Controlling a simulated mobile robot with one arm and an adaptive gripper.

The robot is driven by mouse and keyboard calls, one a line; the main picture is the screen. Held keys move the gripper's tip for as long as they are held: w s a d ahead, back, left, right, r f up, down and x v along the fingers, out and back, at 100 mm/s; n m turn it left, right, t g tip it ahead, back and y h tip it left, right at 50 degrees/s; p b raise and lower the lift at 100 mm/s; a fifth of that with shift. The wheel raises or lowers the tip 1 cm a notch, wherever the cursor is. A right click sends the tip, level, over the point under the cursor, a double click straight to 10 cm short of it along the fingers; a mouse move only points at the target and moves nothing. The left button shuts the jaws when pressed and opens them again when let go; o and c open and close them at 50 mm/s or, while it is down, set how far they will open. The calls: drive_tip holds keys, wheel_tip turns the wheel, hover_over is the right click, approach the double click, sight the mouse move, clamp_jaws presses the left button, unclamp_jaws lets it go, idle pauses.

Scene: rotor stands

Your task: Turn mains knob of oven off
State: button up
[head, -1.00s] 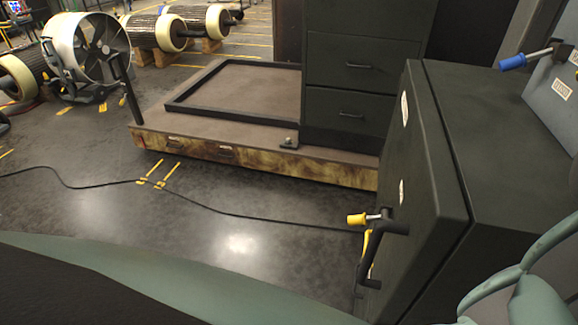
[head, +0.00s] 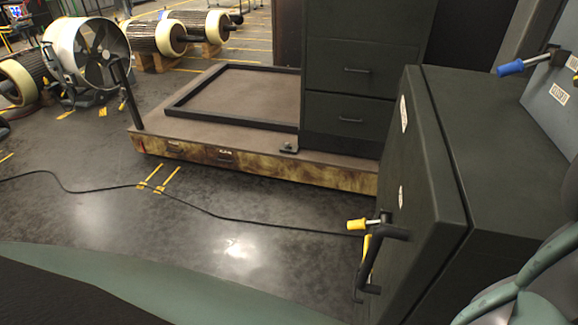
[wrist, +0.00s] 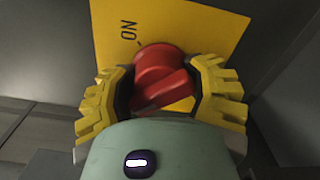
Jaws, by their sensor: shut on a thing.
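The red mains knob (wrist: 160,75) shows in the wrist view on a yellow plate (wrist: 215,28). The letters "ON" are printed on the plate above and left of the knob. The knob's raised grip bar slants from lower left to upper right. My gripper (wrist: 168,88) has one yellow ridged finger on each side of the knob and is shut on it. The plate below the knob is mostly hidden by my gripper. In the head view the knob is not visible; part of my arm shows at the lower right.
In the head view a dark oven-like cabinet (head: 490,130) stands at right, with a black door handle (head: 375,262) and a yellow-handled lever (head: 362,225). A blue-handled lever (head: 511,68) juts from a grey panel. A black cable (head: 230,215) crosses the open floor beside a low platform (head: 250,162).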

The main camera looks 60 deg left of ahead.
drive_tip(key=shift+r, duration=0.15)
drive_tip(key=o, duration=1.1)
